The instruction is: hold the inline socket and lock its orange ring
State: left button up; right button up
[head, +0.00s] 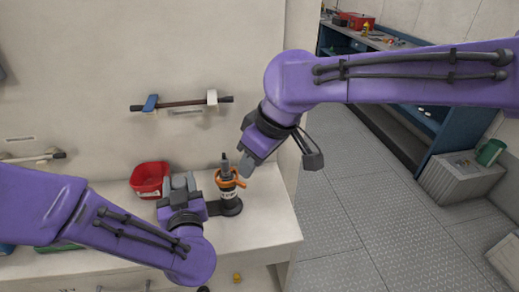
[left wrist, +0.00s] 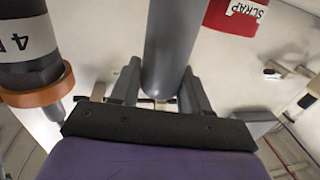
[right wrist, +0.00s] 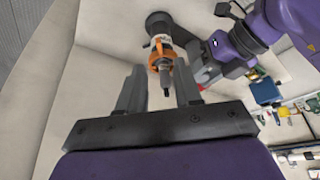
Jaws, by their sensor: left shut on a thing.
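The inline socket (head: 227,193) stands upright on a dark round base at the bench's right part. Its orange ring (head: 225,180) has a tab pointing right. In the left wrist view a dark labelled body (left wrist: 28,45) with the orange ring (left wrist: 40,93) is at the left edge, outside the fingers. My left gripper (head: 178,182) is left of the socket, shut on a thick grey cylinder (left wrist: 172,45); its far end is out of view. My right gripper (head: 247,163) is open and empty, up and right of the socket. In the right wrist view the socket's dark tip (right wrist: 166,84) lies beyond the gap between the fingers.
A red bin (head: 149,180) marked SCRAP in the left wrist view (left wrist: 236,14) stands behind my left gripper. A rail (head: 183,103) is on the wall above. The bench (head: 270,215) is clear right of the socket. Blue shelving (head: 425,120) stands across the floor.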

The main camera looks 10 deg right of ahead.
pick_arm(q)
jog(key=shift+d, duration=0.15)
pick_arm(e)
jog(key=v, duration=0.5)
pick_arm(q)
jog(key=o, duration=1.4)
jog(key=shift+c, duration=0.2)
